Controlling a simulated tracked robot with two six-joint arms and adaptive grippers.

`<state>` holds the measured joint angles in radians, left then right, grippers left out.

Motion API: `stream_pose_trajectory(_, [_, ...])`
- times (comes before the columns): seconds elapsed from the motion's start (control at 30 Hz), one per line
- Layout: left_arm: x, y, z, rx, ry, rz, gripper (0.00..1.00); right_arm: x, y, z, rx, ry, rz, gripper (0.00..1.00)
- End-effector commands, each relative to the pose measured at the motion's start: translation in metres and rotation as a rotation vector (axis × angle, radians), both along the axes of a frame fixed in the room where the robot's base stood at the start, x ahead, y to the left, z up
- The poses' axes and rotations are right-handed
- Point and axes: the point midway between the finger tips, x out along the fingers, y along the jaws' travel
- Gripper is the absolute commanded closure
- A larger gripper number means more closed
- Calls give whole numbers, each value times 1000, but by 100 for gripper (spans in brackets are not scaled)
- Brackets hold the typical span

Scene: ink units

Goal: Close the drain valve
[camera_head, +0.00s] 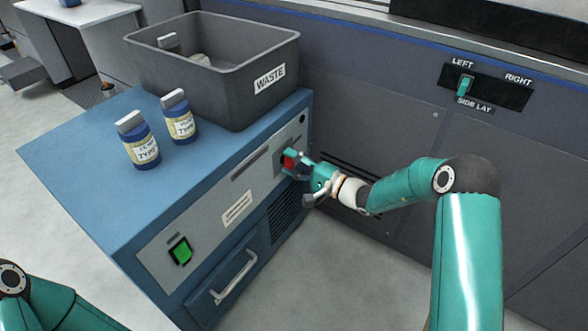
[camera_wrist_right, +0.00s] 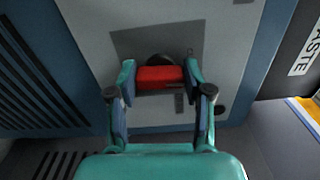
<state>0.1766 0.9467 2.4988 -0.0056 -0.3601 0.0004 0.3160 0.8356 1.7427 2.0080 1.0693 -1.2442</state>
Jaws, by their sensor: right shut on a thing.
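The drain valve's red handle (camera_head: 290,159) is on the front panel of the blue cabinet, near its right end. It also shows in the right wrist view (camera_wrist_right: 160,77), lying crosswise in front of a dark round hub on a grey plate. My right gripper (camera_head: 296,166) is at the handle. In the right wrist view its two fingers (camera_wrist_right: 160,80) stand at either end of the red handle, shut on it. My left arm shows only in the lower left corner of the head view; its gripper is out of view.
On the blue cabinet (camera_head: 85,150) stand a grey WASTE bin (camera_head: 222,90) and two blue bottles, one (camera_head: 138,140) in front of the other (camera_head: 179,117). A green switch (camera_head: 181,251) and a drawer handle (camera_head: 236,277) are on its front. A SIDE LAY switch (camera_head: 465,86) is on the back wall.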

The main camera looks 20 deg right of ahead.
Motion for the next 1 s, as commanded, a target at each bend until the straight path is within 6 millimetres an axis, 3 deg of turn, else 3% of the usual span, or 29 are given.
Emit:
stream_pose_trajectory(0.2, [0,0,-12,0,0,0,100,-1,1,-4,-64,-43,1,85])
stream_pose_trajectory(0.73, [0,0,-13,0,0,0,100,-1,2,-4,-88,-59,4,85])
stream_pose_trajectory(0.77, [0,0,-13,0,0,0,100,-1,2,-4,-88,-58,6,47])
stream_pose_trajectory(0.9, [0,0,-13,0,0,0,100,-1,2,-3,-87,-59,4,25])
stream_pose_trajectory(1.0, [0,0,-13,0,0,0,100,-1,2,-3,-86,-61,3,25])
